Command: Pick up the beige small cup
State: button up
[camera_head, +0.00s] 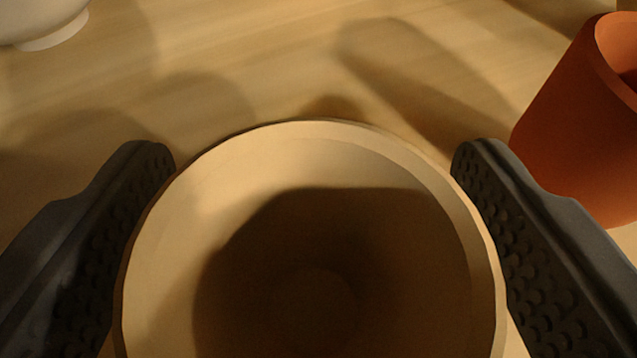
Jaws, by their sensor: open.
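The beige small cup (330,165) fills the lower middle of the view, seen from above with its round rim and shadowed inside showing. Its near side is cut off by the bottom edge. My gripper (314,150) is open, with one dark, studded finger on the left of the cup and the other on the right. The fingers straddle the cup close to its rim. I cannot tell whether either finger touches it.
An orange-brown cup or pot (565,125) stands at the right, close beside my right finger. A white rounded vessel (40,22) is at the top left, partly cut off. The wooden surface (240,60) beyond the beige cup is clear, with shadows across it.

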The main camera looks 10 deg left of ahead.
jog(key=shift+w+f, duration=0.2)
jog(key=shift+w, duration=0.1)
jog(key=c, duration=1.1)
jog(key=shift+c, duration=0.2)
jog(key=shift+r, duration=0.15)
